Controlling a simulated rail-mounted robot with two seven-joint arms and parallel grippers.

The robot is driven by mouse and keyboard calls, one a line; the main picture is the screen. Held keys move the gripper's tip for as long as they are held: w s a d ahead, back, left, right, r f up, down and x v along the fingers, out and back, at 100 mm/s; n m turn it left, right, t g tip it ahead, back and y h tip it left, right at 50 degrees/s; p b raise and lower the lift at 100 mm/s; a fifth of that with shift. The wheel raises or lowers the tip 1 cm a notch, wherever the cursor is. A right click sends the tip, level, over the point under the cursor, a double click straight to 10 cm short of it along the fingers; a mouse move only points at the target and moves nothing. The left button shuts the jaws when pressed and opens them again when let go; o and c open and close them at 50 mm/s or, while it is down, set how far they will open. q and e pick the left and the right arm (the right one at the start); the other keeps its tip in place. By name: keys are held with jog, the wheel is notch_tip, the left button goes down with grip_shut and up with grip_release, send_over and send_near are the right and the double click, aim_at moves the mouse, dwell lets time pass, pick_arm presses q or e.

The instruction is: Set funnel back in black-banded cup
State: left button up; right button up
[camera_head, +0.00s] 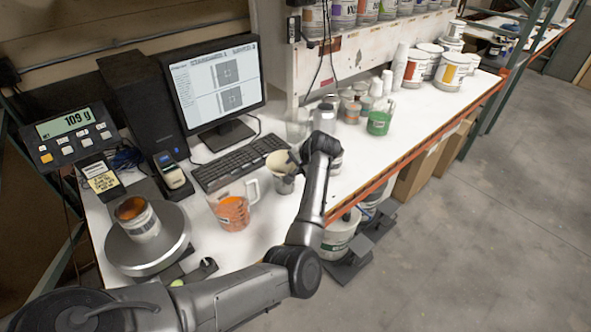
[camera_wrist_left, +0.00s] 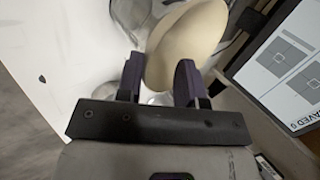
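The cream funnel (camera_head: 279,162) is above a small greyish cup (camera_head: 284,185) near the table's front edge. My left gripper (camera_head: 294,158) reaches it from the right, with the wrist bent over the table. In the left wrist view the funnel (camera_wrist_left: 190,40) fills the gap between the two fingers (camera_wrist_left: 160,82), touching both as far as I can see. The funnel looks tilted there. Its lower end is hidden, and I cannot tell whether it sits in the cup or hangs just above it. No black band can be made out on the cup. My right gripper is not in view.
An orange-filled measuring jug (camera_head: 233,208) stands left of the cup. The keyboard (camera_head: 240,163) lies behind it. A can (camera_head: 137,217) is on the round scale (camera_head: 148,255); the display (camera_head: 75,123) reads 109 g. Bottles and a green-filled container (camera_head: 379,121) stand to the right.

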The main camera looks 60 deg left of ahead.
pick_arm(q)
jog(key=v, duration=1.2)
jog(key=s+d+f+m+t, duration=0.1)
jog(key=s+d+f+t, duration=0.1)
jog(key=s+d+f, duration=0.6)
jog(key=s+d+f+m+t, duration=0.1)
jog(key=s+d+f+t, duration=0.15)
jog(key=s+f, duration=0.65)
jog(key=s+d+f+m+h, duration=0.1)
jog(key=s+d+f+h, duration=0.2)
jog(key=s+d, duration=0.6)
jog(key=s+d+f+m+h, duration=0.1)
jog(key=s+d+f+h, duration=0.2)
jog(key=s+d, duration=0.6)
jog(key=shift+t+h+p, duration=0.35)
jog(key=shift+h, duration=0.35)
jog(key=shift+r, duration=0.1)
notch_tip(320, 180, up, 25)
jog(key=p, duration=2.4)
jog(key=shift+p, duration=0.4)
jog(key=shift+w, duration=0.1)
